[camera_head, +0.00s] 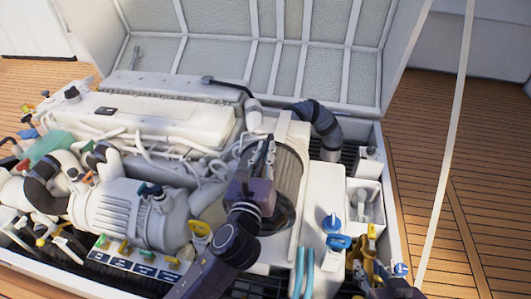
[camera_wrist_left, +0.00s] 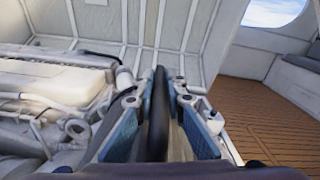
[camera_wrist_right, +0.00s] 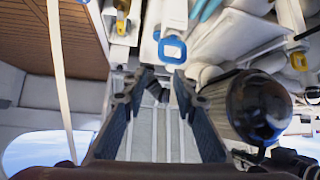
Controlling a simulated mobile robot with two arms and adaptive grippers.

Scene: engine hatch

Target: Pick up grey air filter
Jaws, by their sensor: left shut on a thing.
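The grey air filter (camera_head: 290,168) shows in the head view as a pleated grey body with a dark lower part, in a pale housing right of the engine. My left gripper (camera_head: 266,155) is at its left side and hides part of it. In the left wrist view, my left gripper (camera_wrist_left: 168,92) is shut on a dark upright edge (camera_wrist_left: 158,112), which looks like the filter's rim. My right gripper (camera_wrist_right: 163,82) is open with nothing between its fingers. In the head view, it is at the lower right, by the yellow-handled parts.
The white engine (camera_head: 150,115) fills the left. A raised hatch lid (camera_head: 270,50) stands behind. A dark ribbed hose (camera_head: 322,125) is just behind the filter. Blue valve handles (camera_head: 338,241) are at the right. Wooden deck (camera_head: 470,150) lies beyond the right edge.

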